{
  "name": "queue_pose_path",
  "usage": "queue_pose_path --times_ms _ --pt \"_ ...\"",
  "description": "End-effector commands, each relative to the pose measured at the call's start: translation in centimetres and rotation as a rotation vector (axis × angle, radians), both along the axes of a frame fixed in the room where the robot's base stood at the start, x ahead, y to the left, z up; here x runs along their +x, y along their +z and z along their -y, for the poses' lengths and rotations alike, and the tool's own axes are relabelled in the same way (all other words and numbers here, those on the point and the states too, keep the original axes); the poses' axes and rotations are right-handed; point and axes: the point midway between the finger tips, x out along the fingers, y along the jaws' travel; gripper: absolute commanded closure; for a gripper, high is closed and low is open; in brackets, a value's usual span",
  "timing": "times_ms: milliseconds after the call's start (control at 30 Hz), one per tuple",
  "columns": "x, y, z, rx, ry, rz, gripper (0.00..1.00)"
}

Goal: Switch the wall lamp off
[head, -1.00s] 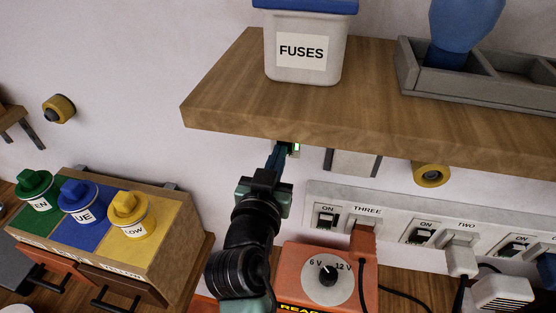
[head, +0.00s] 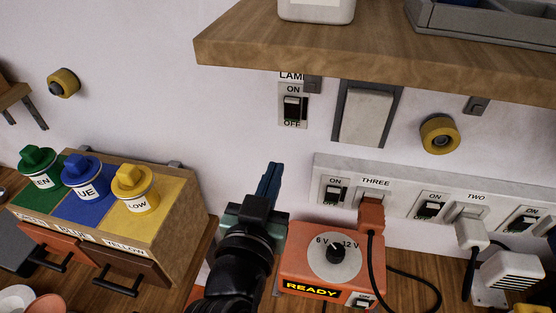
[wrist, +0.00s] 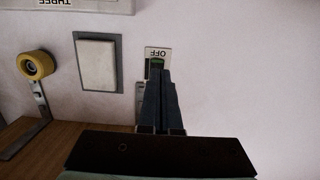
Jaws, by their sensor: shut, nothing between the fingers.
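The lamp switch (head: 292,108) is a small wall plate marked LAMP, ON and OFF with a dark rocker, under the shelf. I cannot surely tell which way the rocker is tipped. A pale rectangular panel (head: 367,112) in a grey frame is right of it and looks unlit; I cannot tell whether it is the lamp. My gripper (head: 273,167) is shut and empty, below the switch in the head view and apart from it. In the wrist view the fingers (wrist: 158,75) partly cover the switch plate (wrist: 157,52), with OFF showing and a green patch by the tips.
A wooden shelf (head: 380,62) juts out above the switch. Below are an orange READY box (head: 310,262) and a socket strip (head: 400,200) with plugs and cables.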

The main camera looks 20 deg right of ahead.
Motion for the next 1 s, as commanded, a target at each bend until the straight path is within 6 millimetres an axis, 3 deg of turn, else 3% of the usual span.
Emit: queue_pose_path --times_ms 233,767,867,1000 --pt "-2.0 -0.4 -1.5 0.001 0.002 0.001 1.00" --pt "-2.2 -0.3 -1.5 0.000 0.001 0.000 1.00" --pt "-1.9 -0.1 -1.7 0.007 0.011 0.001 1.00" --pt "0.2 1.5 -3.2 0.041 0.094 -0.003 1.00"
